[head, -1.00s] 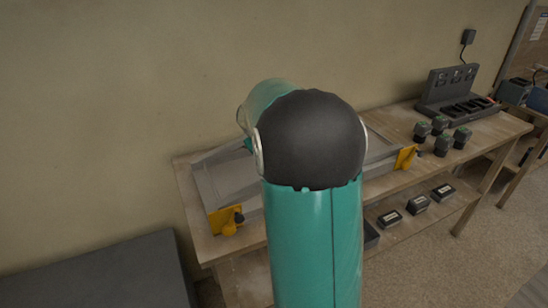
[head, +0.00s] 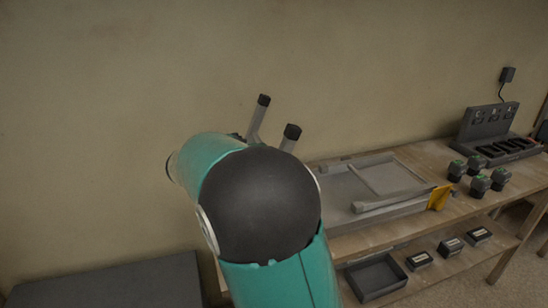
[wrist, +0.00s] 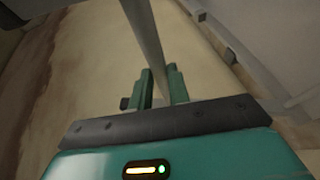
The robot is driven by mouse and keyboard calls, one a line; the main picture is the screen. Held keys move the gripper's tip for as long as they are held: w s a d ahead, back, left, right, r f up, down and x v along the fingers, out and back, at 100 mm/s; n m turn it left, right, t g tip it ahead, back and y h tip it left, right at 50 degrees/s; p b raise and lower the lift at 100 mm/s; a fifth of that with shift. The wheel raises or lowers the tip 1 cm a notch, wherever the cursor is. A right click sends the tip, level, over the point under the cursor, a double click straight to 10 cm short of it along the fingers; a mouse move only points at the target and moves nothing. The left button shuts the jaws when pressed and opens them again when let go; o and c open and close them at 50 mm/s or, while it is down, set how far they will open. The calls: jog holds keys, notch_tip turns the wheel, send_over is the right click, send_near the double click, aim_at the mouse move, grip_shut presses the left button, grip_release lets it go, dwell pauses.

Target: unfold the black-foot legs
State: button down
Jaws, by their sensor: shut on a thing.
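Two grey legs with black feet stick up behind my arm in the head view, one foot (head: 263,100) at the left and the other (head: 292,132) nearer the right. Their lower ends are hidden by my arm. The grey panel (head: 335,190) they appear to belong to lies on the wooden bench, with another grey leg (head: 395,200) lying flat along it. In the wrist view my gripper (wrist: 158,86) is shut on a grey tube (wrist: 146,35), apparently part of the raised legs. My arm hides the gripper in the head view.
A yellow bracket (head: 440,197) stands at the panel's right front corner. Several dark green-topped blocks (head: 480,185) and a dark charger rack (head: 500,130) stand right on the bench (head: 455,215). The lower shelf holds an open dark tray (head: 375,278) and small boxes. Wall space above is clear.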

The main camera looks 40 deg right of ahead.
jog(key=w+a+n+h, duration=0.1)
jog(key=w+a+h, duration=0.2)
jog(key=a, duration=0.8)
jog(key=shift+a+f, duration=0.2)
jog(key=shift+f, duration=0.15)
jog(key=shift+w, duration=0.1)
jog(key=c, duration=1.3)
grip_release()
jog(key=shift+w, duration=0.1)
jog(key=shift+r, duration=0.1)
